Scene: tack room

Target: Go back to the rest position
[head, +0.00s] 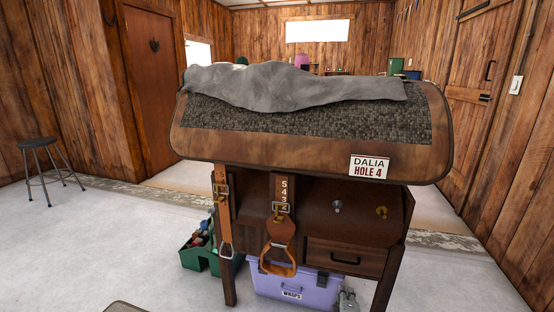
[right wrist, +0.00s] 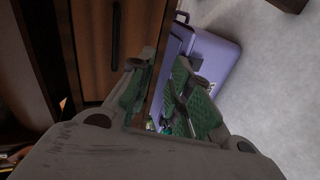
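My right gripper (head: 347,299) shows at the bottom edge of the head view, just right of the purple box. In the right wrist view my right gripper (right wrist: 163,75) has its two green-padded fingers apart, with nothing held between them. Beyond the fingers are a leg of the wooden stand and the purple box. My left gripper is not in view.
A wooden saddle stand (head: 315,160) with a grey cloth (head: 290,87) on top fills the middle. Leather straps and a stirrup (head: 279,262) hang on its front. Below are a purple box (head: 285,283) and green tote (head: 196,258). A stool (head: 45,165) stands left; floor there is clear.

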